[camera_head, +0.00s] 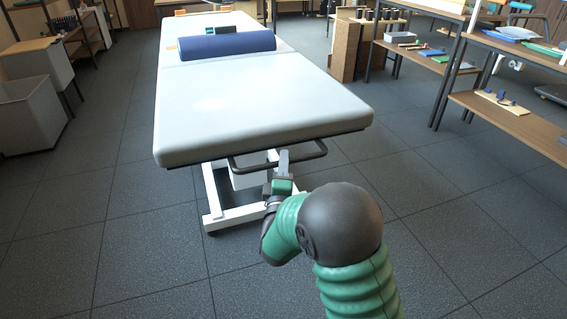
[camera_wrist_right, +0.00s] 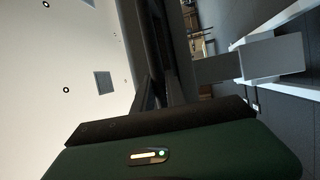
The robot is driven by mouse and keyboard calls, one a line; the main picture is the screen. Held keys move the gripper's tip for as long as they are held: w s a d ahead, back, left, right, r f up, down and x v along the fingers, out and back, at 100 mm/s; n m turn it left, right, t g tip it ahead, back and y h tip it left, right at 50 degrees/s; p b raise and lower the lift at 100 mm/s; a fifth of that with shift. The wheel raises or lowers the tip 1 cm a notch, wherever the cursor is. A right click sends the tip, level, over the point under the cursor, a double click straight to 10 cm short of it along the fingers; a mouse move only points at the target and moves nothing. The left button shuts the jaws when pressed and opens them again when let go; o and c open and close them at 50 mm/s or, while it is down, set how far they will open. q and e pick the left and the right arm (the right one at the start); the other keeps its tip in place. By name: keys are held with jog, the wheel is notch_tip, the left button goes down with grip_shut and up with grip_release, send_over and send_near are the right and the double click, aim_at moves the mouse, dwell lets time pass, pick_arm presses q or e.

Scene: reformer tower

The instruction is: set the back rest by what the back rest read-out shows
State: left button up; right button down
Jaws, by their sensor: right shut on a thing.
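The treatment couch (camera_head: 250,105) has a long pale padded top on a white frame and stands ahead of me. A dark bar handle (camera_head: 312,150) loops out under its near end. My right gripper (camera_head: 284,160) is at this handle and shut on it. In the right wrist view, the dark fingers (camera_wrist_right: 158,92) close around the dark bar (camera_wrist_right: 150,35). A small dark box with a teal patch (camera_head: 222,30) lies behind the blue bolster on the couch; I cannot read anything on it or tell whether it is the read-out. My left gripper is not in view.
A blue bolster (camera_head: 227,46) lies across the far part of the couch. Shelves (camera_head: 520,115) with small items stand at the right, and brown boxes (camera_head: 345,48) behind. A white bin (camera_head: 32,113) is at the left. The grey floor around the couch's near end is clear.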

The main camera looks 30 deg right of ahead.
jog(key=shift+a+f, duration=0.15)
jog(key=shift+f, duration=0.15)
notch_tip(320, 180, up, 17)
jog(key=g+p, duration=0.1)
jog(key=p, duration=1.7)
jog(key=shift+w+n+y, duration=0.35)
jog(key=shift+n+y, duration=0.05)
jog(key=c, duration=1.4)
grip_release()
jog(key=shift+s, duration=0.1)
jog(key=shift+o, duration=0.2)
